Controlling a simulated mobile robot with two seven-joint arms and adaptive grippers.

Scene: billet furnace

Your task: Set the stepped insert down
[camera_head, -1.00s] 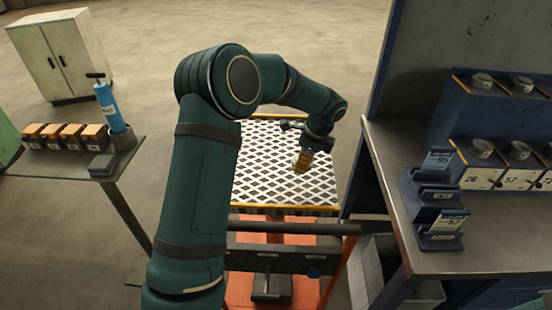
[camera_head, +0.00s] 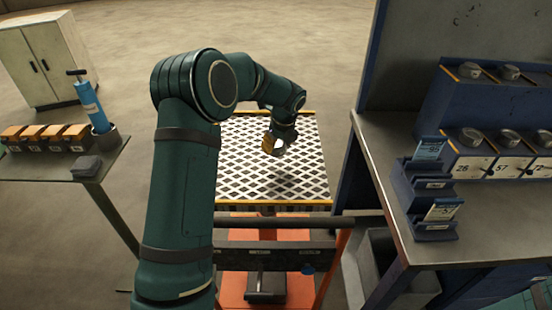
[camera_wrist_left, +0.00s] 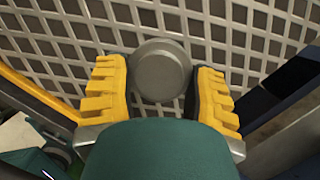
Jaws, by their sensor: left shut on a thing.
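My left gripper (camera_head: 270,146) is over the middle of the patterned grate table (camera_head: 235,175), with its arm reaching in from the left. In the left wrist view its yellow fingers (camera_wrist_left: 160,92) stand either side of the stepped insert (camera_wrist_left: 160,68), a grey round metal piece, and are shut on it. Only the insert's round end face shows; the rest is hidden by the gripper. The grate lies beyond the insert, and I cannot tell whether they touch. My right gripper is not in view.
A blue-grey workbench (camera_head: 385,180) with a card rack (camera_head: 425,200) and a blue shelf of round metal parts stands at the right. At the left, a side table (camera_head: 105,175) holds orange-topped blocks (camera_head: 45,138) and a blue cylinder tool (camera_head: 90,105). The grate around the gripper looks clear.

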